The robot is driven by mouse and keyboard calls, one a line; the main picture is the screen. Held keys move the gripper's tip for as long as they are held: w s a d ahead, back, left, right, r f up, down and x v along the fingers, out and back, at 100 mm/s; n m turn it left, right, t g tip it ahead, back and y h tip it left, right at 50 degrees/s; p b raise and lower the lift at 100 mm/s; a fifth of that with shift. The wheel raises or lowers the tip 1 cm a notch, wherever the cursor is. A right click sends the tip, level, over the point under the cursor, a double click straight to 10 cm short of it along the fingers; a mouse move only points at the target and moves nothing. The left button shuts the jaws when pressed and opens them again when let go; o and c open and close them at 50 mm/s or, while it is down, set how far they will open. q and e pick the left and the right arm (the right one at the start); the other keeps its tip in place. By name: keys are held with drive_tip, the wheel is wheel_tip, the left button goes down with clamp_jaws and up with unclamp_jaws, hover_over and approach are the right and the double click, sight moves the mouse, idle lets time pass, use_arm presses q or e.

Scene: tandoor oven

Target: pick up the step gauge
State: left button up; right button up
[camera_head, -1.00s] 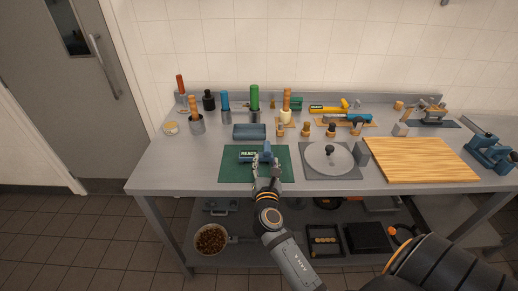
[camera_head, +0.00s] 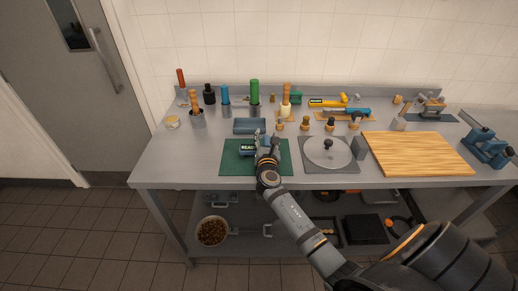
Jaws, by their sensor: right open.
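A dark block with the word READY (camera_head: 247,148) stands on the green mat (camera_head: 232,168). A small blue-grey piece beside it is mostly hidden by my right gripper, and I cannot tell for sure that it is the step gauge. My right gripper (camera_head: 267,143) is over the mat's back part, just right of the READY block. Its jaws are open, and contact cannot be made out. My left gripper is not in view.
A blue-grey tray (camera_head: 242,126) lies behind the mat. A round grey plate with a knob (camera_head: 327,152) and a wooden board (camera_head: 415,153) are to the right. Several upright tools line the back. The table's left front is clear.

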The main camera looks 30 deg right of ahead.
drive_tip(key=shift+s+a+r, duration=0.1)
drive_tip(key=shift+s, duration=0.05)
drive_tip(key=shift+c, duration=0.7)
clamp_jaws()
wheel_tip(320, 180, up, 28)
drive_tip(key=p, duration=0.4)
